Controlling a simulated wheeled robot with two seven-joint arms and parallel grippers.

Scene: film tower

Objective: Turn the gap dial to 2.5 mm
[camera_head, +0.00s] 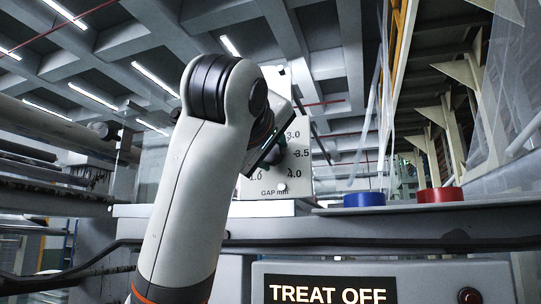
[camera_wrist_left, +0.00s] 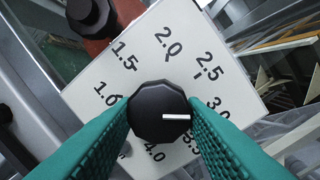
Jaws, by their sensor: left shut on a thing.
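The gap dial is a black faceted knob (camera_wrist_left: 150,98) on a white plate (camera_wrist_left: 135,75) marked from 1.0 to 4.0. In the left wrist view its white pointer line points right, roughly toward 3.0; a finger partly covers the marks there. My left gripper (camera_wrist_left: 158,106) is shut on the knob, with one green finger on each side. In the head view the plate (camera_head: 277,186), lettered "GAP mm", stands upright behind my left arm, which hides much of it and most of the knob. My right gripper is not in view.
A blue ring (camera_head: 364,200) and a red ring (camera_head: 440,195) sit on the ledge to the right of the plate. A "TREAT OFF" sign (camera_head: 332,290) is below. Another black knob (camera_wrist_left: 88,14) is beyond the plate in the left wrist view.

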